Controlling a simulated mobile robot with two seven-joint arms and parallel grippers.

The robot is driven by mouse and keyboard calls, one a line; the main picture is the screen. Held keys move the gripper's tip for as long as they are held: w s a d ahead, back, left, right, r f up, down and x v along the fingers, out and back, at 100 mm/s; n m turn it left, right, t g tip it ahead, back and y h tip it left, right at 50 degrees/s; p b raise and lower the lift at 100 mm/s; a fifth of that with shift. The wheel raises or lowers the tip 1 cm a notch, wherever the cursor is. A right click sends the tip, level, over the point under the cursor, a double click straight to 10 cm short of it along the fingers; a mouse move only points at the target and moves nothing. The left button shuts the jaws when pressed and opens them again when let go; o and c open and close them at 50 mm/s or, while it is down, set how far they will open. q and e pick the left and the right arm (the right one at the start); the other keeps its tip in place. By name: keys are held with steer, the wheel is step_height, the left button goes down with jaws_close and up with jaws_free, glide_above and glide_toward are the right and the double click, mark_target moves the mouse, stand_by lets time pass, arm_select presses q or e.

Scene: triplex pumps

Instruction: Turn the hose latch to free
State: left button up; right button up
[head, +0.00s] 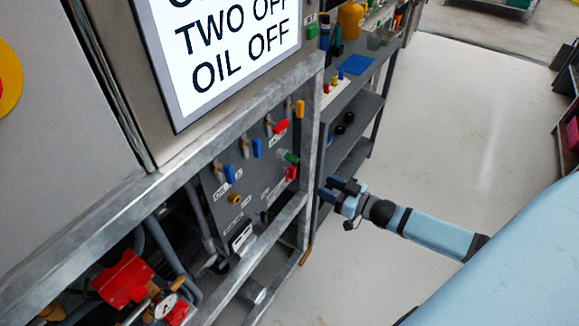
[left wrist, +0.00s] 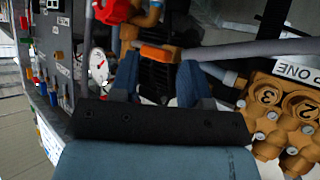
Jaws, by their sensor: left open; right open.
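I cannot tell for sure which part is the hose latch. In the left wrist view, my left gripper (left wrist: 160,88) is open, with its two blue fingers apart. An orange bar (left wrist: 158,53) on a dark ribbed part shows beyond and between the fingertips. A grey hose (left wrist: 255,48) runs right from near there. A red part (left wrist: 115,11) is at the top. My left gripper does not show in the head view. My right gripper (head: 334,190) is open and empty, at the right of the valve panel (head: 235,205), beside the frame post.
Brass pump heads (left wrist: 285,105) marked with numbers are close on the right of the left wrist view. A gauge (left wrist: 99,65) is left of the fingers. A metal frame (head: 225,135) crosses before the panel. The floor (head: 460,120) at right is clear.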

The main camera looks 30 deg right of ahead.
mark_target(295, 172)
steer(key=b+x, duration=0.1)
steer(key=x, duration=1.1)
steer(key=shift+a+b, duration=0.15)
steer(key=shift+b, duration=0.15)
jaws_close()
